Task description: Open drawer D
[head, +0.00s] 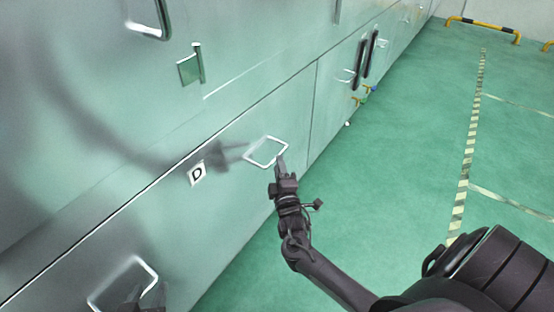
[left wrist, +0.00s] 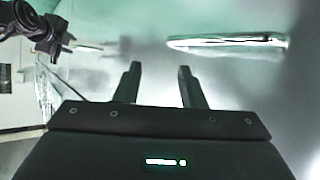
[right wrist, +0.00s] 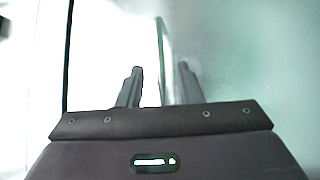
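Drawer D is the wide metal front (head: 230,205) marked with a white "D" label (head: 196,174). It looks flush with the cabinet. It has a right loop handle (head: 266,150) and a left loop handle (head: 122,268). My right gripper (head: 279,164) is at the near edge of the right handle; in the right wrist view (right wrist: 160,85) its fingers are apart, with a handle bar (right wrist: 164,45) between them. My left gripper (head: 148,292) is low by the left handle. In the left wrist view (left wrist: 157,80) it is open and empty, with a bar (left wrist: 225,42) ahead to the right.
Above drawer D are another handle (head: 148,30) and a small green plate (head: 189,68). Dark upright handles (head: 365,58) are farther along the cabinet. The green floor (head: 410,150) at right is clear up to a yellow-black barrier (head: 484,28).

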